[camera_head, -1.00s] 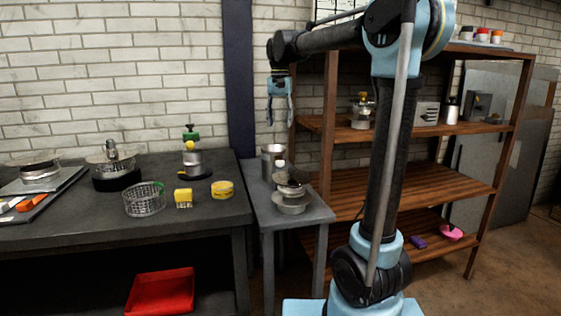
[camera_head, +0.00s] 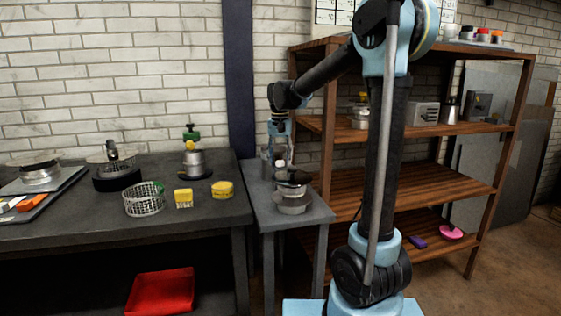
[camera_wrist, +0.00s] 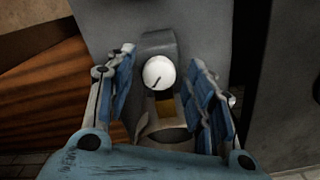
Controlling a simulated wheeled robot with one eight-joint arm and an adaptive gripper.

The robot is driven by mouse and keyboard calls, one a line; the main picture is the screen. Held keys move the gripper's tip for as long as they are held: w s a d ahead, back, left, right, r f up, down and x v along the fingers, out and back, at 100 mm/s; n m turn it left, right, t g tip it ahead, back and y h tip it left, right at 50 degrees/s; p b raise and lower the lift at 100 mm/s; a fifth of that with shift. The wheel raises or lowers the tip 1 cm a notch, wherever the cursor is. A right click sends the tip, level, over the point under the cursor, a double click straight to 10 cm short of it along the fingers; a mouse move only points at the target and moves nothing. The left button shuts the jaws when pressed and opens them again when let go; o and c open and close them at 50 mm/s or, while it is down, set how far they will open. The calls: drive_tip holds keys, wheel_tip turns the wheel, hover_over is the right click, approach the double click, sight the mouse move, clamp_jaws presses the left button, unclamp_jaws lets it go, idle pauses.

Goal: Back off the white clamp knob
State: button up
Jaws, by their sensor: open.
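The white clamp knob (camera_wrist: 159,73) is a round white cap with a dark line across it, in the upper middle of the wrist view. It sits on a grey metal flue fitting (camera_wrist: 160,42) with a round opening below it in the picture. My gripper (camera_wrist: 165,68) is open, its blue-padded fingers on either side of the knob with gaps visible on both sides. In the head view my gripper (camera_head: 278,150) hangs pointing down just above the fitting on the small grey side table (camera_head: 315,210). The knob (camera_head: 281,163) is small and partly hidden there.
A wooden shelf (camera_head: 430,185) stands right behind my arm. A red tray (camera_head: 160,292) lies low under the bench.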

drive_tip(key=shift+f, duration=0.3)
drive_tip(key=shift+c, duration=0.6)
drive_tip(key=c, duration=0.9)
drive_tip(key=shift+c, duration=0.2)
drive_tip(key=n, duration=0.3)
drive_tip(key=shift+d+n, duration=0.1)
drive_tip(key=shift+n, duration=0.2)
drive_tip(key=shift+d+n, duration=0.1)
drive_tip(key=shift+n, duration=1.8)
drive_tip(key=shift+w, duration=0.1)
